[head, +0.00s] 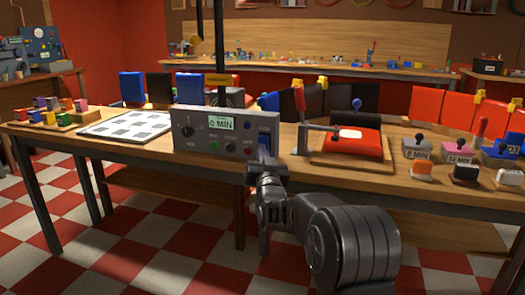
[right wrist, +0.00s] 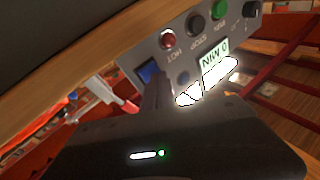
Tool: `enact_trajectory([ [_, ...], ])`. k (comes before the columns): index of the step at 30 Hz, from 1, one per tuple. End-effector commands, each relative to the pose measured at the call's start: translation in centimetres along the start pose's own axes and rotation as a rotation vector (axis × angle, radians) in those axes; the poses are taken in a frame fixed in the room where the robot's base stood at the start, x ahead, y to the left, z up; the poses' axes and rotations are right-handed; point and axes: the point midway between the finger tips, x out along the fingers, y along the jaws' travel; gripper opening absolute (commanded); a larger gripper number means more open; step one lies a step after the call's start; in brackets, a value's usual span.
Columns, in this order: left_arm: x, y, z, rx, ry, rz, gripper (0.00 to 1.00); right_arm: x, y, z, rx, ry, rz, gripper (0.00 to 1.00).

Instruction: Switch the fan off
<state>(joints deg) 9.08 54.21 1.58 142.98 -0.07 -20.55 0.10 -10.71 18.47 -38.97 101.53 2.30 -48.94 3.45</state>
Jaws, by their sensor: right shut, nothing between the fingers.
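A grey control box (head: 222,152) stands on the bench. Its display (head: 221,123) reads "0 MIN". A blue switch (head: 263,143) sits at its right end, and its blue face also shows in the right wrist view (right wrist: 149,71). My right gripper (head: 264,157) is shut and empty, with its fingertips right at the switch and partly covering it. In the right wrist view the fingers (right wrist: 157,90) reach the panel beside the blue face; I cannot tell whether they touch. Which way the switch is set is not clear. My left gripper is out of view.
The panel also has a dark knob (head: 187,130), a green button (head: 213,145) and a red lamp (right wrist: 168,39) marked HOT. Right of the box is a press with a red pad (head: 352,142). Labelled blocks (head: 417,151) stand farther right. A white grid sheet (head: 127,125) lies left.

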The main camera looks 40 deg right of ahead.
Motion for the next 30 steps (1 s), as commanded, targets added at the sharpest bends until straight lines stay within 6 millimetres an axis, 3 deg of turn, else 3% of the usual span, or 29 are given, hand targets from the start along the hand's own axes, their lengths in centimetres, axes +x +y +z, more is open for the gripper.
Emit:
enact_trajectory([
  [30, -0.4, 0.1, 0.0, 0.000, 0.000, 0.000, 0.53, -1.4, -1.1, -1.0, 0.001, -0.001, 0.000, 0.00],
])
